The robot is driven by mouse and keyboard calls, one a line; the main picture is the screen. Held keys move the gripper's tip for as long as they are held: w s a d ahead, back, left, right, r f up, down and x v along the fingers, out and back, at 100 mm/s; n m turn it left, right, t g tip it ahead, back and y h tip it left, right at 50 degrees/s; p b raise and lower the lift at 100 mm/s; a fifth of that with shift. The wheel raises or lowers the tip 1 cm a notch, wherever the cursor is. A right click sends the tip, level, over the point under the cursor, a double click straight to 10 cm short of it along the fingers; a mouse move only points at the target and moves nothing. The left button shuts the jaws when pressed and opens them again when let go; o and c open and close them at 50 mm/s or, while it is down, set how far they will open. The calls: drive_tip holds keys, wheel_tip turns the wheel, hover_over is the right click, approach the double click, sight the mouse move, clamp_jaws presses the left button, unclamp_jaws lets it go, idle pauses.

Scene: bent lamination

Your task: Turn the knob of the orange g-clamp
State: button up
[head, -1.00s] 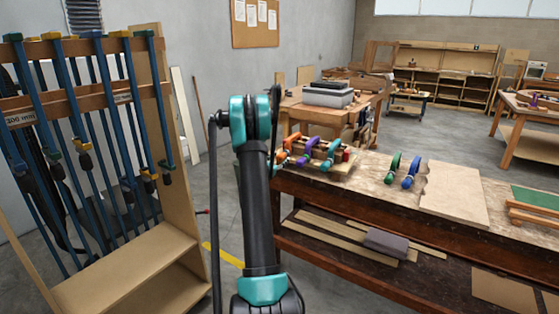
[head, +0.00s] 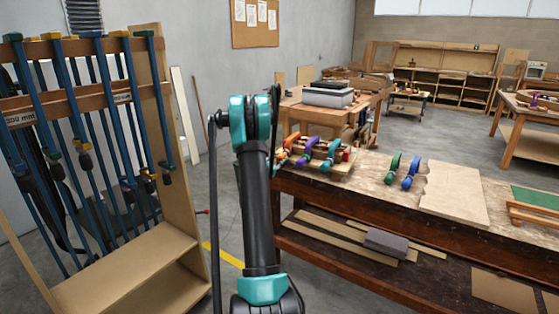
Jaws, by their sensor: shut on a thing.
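The orange g-clamp (head: 294,142) is at the left end of a clamped wooden piece on the near workbench. It is small in the head view, and its left side is close to my arm. A purple clamp (head: 309,146) and a green clamp (head: 330,154) sit to its right on the same piece. The orange clamp's knob cannot be made out clearly. My teal and black arm stands upright in the middle of the view, just left of the clamps. My gripper is hidden behind my arm, so its contact with the knob does not show.
The workbench (head: 375,190) also holds a green and a blue clamp (head: 410,171) standing apart and a pale board (head: 453,193). A rack of long blue bar clamps (head: 150,215) stands at the left. Another wooden table (head: 300,108) is behind the bench.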

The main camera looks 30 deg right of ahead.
drive_tip(key=m, duration=1.1)
drive_tip(key=shift+m, duration=0.3)
idle(0.5)
drive_tip(key=o, duration=1.2)
drive_tip(key=shift+c, duration=0.2)
drive_tip(key=shift+a, duration=0.1)
drive_tip(key=v, duration=1.2)
drive_tip(key=shift+f, duration=0.1)
